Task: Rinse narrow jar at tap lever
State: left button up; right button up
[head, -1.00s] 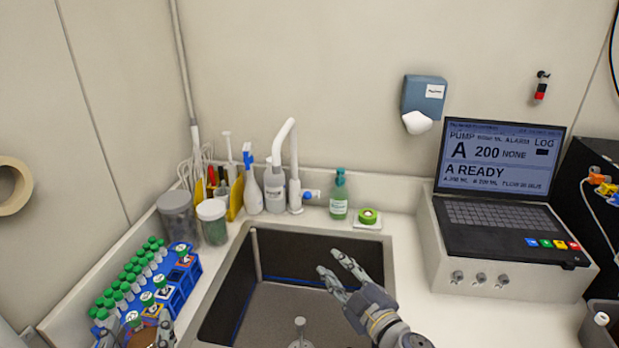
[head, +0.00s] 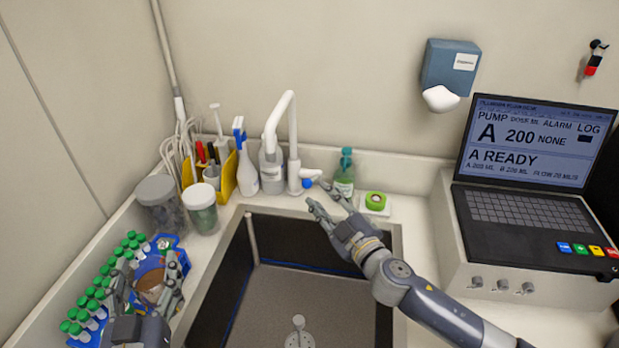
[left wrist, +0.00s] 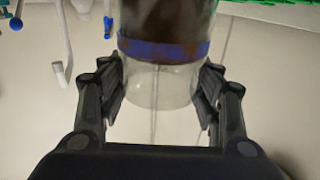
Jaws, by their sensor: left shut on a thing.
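My left gripper (head: 145,292) is shut on a clear jar (left wrist: 160,85) with dark brown contents and a blue band. In the head view the jar (head: 153,283) is at the lower left, in front of the tube rack, partly hidden by the fingers. The white tap (head: 292,140) stands behind the sink (head: 300,215), with a blue-ended lever (head: 308,184) on its right side. My right gripper (head: 321,197) is open and empty, its fingers just right of and below the lever. I cannot tell whether a finger touches it.
A blue rack (head: 165,243) with green-capped tubes (head: 95,293) lies left of the sink. A laptop (head: 535,165) stands right.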

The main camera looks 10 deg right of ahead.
aim_at(310, 183)
jog(key=p+x, duration=0.1)
jog(key=x, duration=0.6)
jog(key=shift+w+a+f, duration=0.1)
jog(key=shift+w+f, duration=0.05)
jog(key=shift+w, duration=0.25)
grip_shut()
